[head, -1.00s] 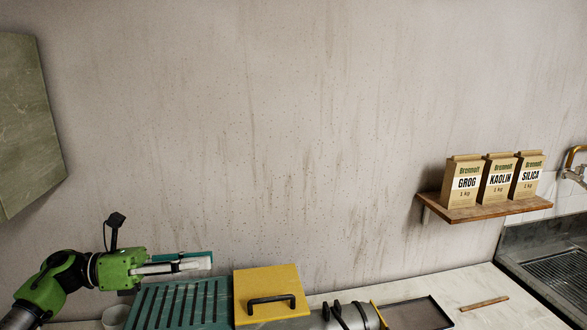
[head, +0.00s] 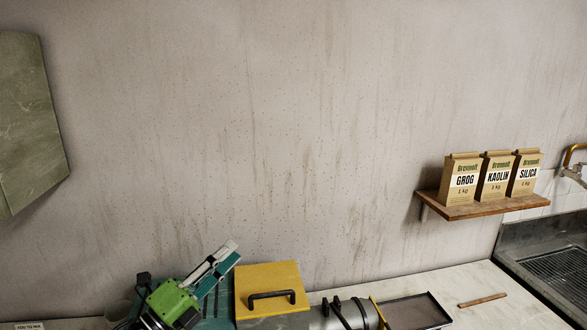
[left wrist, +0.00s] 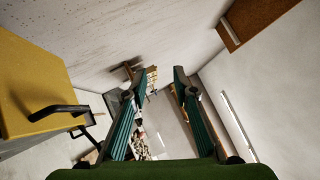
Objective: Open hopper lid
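The yellow hopper lid (head: 268,277) lies shut-looking on top of the machine on the counter, with a black bar handle (head: 271,295) on its face. My left gripper (head: 233,252) is just left of the lid, tilted up to the right, with no visible contact. In the left wrist view my left gripper (left wrist: 160,75) has its two teal-padded fingers apart with nothing between them. The lid (left wrist: 32,75) and its handle (left wrist: 45,110) show at the left there, beside the fingers. The machine's lower body is cut off. My right gripper is not in view.
A grey cylinder (head: 325,316) with black straps and a dark tray (head: 420,312) are right of the lid. A wooden stick (head: 483,300) lies on the counter near the sink (head: 550,265). A shelf (head: 485,208) with bags is above. The teal slatted surface (head: 215,305) is partly behind my gripper.

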